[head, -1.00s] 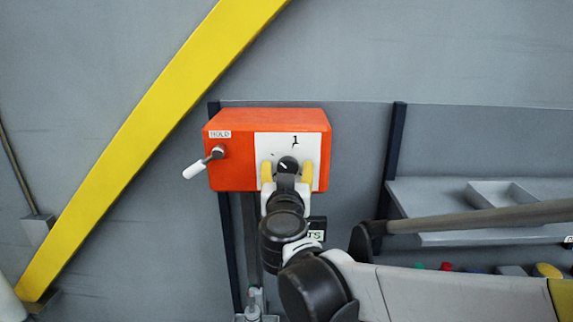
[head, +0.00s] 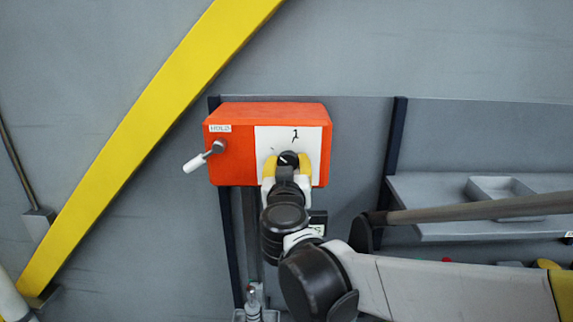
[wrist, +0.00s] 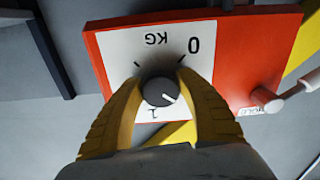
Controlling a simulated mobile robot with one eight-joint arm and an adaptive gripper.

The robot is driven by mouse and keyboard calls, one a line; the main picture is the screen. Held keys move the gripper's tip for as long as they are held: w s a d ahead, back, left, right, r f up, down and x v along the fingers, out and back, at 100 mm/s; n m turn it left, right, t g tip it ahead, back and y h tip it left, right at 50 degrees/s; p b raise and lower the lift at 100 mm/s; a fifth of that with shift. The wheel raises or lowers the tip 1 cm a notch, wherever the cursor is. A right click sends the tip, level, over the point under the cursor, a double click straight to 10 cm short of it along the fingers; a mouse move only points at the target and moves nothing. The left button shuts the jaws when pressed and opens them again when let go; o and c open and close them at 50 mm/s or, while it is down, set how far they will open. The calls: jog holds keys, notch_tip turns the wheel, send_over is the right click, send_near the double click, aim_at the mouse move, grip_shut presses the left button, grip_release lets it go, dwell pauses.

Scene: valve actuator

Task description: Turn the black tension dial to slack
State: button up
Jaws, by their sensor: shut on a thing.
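The black tension dial (head: 288,159) is on the white plate of an orange box; it also shows in the wrist view (wrist: 158,88). My gripper (head: 287,166) has its yellow fingers on either side of the dial and is shut on it. In the wrist view my gripper (wrist: 160,92) comes from below. A short white pointer mark on the dial points to the lower right there. The white plate (wrist: 120,50) shows "KG" and "0" upside down above the dial, and a "1" below it, partly between the fingers. I see no word "slack".
The orange box (head: 232,160) carries a "HOLD" label (head: 220,128) and a lever with a white handle (head: 194,163) at its left. A yellow diagonal beam (head: 150,110) passes left of the box. A grey shelf with a shallow tray (head: 500,190) is at the right.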

jog(key=n+b, duration=0.1)
jog(key=n, duration=0.2)
jog(key=shift+f+b, duration=0.1)
jog(key=shift+b, duration=0.2)
jog(key=n+b, duration=0.1)
jog(key=n, duration=0.3)
jog(key=shift+d+n+b, duration=0.1)
jog(key=shift+n+b, duration=0.25)
jog(key=shift+n, duration=0.05)
jog(key=n+b, duration=0.1)
jog(key=n, duration=0.3)
jog(key=shift+r+n+b, duration=0.15)
jog(key=shift+n+b, duration=0.2)
jog(key=shift+n, duration=0.7)
jog(key=shift+r+n+b, duration=0.1)
jog(key=shift+n+b, duration=0.2)
jog(key=shift+n, duration=0.75)
jog(key=o, duration=1.2)
jog(key=shift+s, duration=0.1)
